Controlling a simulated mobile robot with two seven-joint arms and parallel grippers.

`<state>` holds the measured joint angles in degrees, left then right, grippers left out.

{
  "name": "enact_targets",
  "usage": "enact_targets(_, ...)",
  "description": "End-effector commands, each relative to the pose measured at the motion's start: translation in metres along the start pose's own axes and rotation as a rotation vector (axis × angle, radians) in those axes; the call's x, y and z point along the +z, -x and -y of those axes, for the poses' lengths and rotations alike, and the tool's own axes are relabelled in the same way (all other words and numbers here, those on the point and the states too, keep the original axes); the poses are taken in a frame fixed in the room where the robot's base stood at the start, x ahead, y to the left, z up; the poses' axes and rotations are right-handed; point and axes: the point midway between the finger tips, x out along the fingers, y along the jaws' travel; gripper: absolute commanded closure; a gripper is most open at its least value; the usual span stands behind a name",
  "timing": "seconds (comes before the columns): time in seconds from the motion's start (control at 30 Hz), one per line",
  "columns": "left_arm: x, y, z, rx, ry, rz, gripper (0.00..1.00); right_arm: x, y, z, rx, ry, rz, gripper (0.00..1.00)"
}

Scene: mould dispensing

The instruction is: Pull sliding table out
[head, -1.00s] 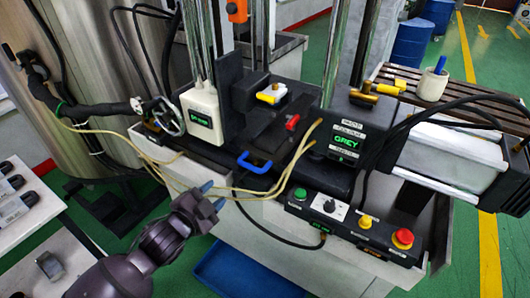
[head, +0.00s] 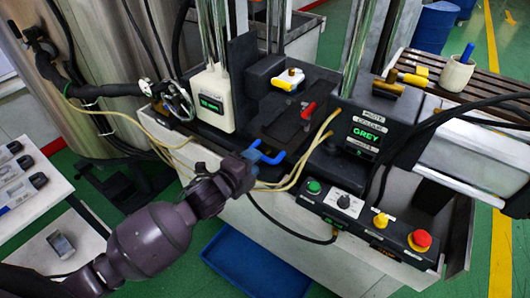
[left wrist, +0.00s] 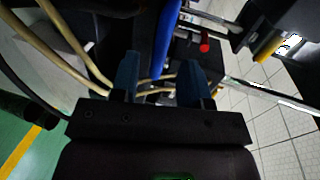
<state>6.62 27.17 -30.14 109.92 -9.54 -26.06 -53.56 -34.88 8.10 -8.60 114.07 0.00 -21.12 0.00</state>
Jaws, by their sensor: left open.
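The sliding table (head: 284,127) is a dark plate in the black machine bed, with a blue U-shaped handle (head: 272,158) at its front edge. My left gripper (head: 251,164) is at the handle's left side in the head view. In the left wrist view, its two blue fingers (left wrist: 160,78) are apart, and the blue handle bar (left wrist: 165,38) shows between and ahead of them. I cannot tell whether a finger touches the bar. My right gripper is not in view.
Beige hoses (head: 297,176) loop beside the handle and fingers. A red lever (head: 308,109) sits on the bed. A control box with an emergency stop (head: 420,240) is at the right front. A blue tray (head: 254,262) lies on the floor below.

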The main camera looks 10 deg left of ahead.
Motion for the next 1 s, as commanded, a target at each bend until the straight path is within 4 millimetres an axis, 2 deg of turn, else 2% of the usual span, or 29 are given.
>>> enact_targets(0.2,0.000,-0.036,-0.001,0.001,0.000,0.000,0.58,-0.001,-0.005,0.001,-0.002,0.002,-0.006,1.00)
enact_targets(0.4,0.000,-0.055,-0.001,0.000,0.001,0.000,0.58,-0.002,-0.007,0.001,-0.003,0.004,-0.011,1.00)
enact_targets(0.8,0.000,-0.060,0.000,0.001,0.001,0.000,0.58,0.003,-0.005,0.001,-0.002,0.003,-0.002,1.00)
enact_targets(1.0,0.000,-0.060,-0.001,0.002,0.001,0.000,0.89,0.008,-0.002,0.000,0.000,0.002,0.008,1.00)
